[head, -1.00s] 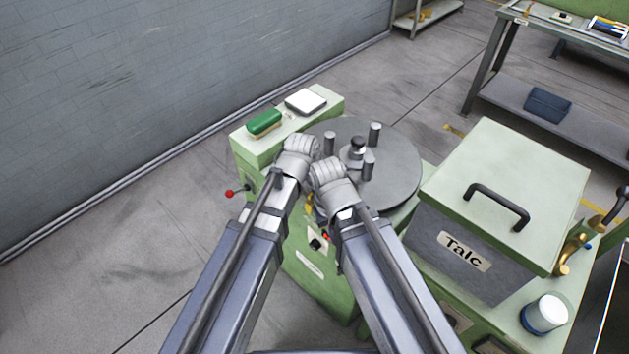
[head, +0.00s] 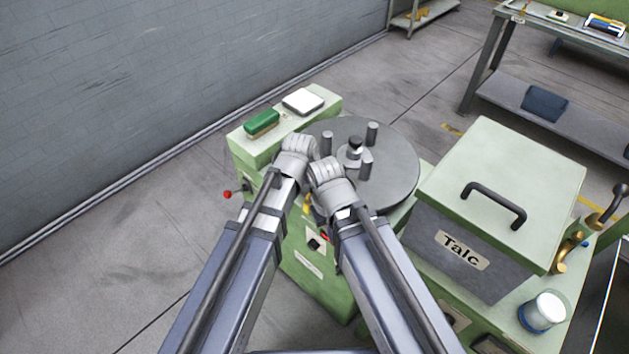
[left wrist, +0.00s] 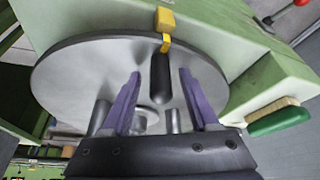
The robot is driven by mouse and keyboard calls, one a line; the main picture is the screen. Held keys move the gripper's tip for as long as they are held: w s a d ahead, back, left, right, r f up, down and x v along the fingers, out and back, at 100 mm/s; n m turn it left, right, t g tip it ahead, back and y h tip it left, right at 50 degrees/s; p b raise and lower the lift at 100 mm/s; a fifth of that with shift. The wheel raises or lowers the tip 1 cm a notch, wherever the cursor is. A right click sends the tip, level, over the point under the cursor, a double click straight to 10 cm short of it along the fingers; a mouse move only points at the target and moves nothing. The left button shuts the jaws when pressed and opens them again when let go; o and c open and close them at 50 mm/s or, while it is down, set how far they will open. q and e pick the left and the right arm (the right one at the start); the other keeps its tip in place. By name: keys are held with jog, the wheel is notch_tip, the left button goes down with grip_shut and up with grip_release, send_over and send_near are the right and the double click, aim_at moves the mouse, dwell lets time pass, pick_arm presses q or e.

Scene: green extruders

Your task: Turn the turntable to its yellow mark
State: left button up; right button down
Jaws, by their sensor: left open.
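The turntable (head: 400,165) is a round grey disc on a green machine, with several upright posts and a dark-topped centre knob (head: 355,147). In the left wrist view the disc (left wrist: 75,75) fills the middle. A yellow block (left wrist: 165,20) sits on the green body at its rim, with a thin yellow strip (left wrist: 166,42) beside it. A dark post (left wrist: 160,78) stands close to this strip. My left gripper (left wrist: 158,75) is open, its purple fingers on either side of the dark post; contact cannot be told. My right gripper is hidden beyond its wrist in the head view.
A green-handled brush (head: 262,123) and a white-topped item (head: 303,102) lie on the machine's ledge. A red-knobbed lever (head: 228,194) sticks out at left. A Talc box (head: 500,185) and a white jar (head: 543,312) stand at right. My two wrists are close together.

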pick_arm(q)
jog(key=p+v, duration=0.7)
jog(key=shift+s+r, duration=0.15)
jog(key=shift+r, duration=0.15)
jog(key=s+a+f+n+g+y, duration=0.15)
jog(key=s+a, duration=0.25)
jog(key=a, duration=0.5)
jog(key=s+a+n+g, duration=0.2)
jog(key=s+a+n, duration=0.1)
jog(key=a, duration=0.6)
jog(key=s+d+m+y, duration=0.1)
jog(key=s+d+m, duration=0.2)
jog(key=s+d, duration=0.3)
jog(key=d+g, duration=0.1)
jog(key=d, duration=0.4)
jog(key=shift+m, duration=0.35)
jog(key=shift+d+y, duration=0.1)
jog(key=shift+y, duration=0.15)
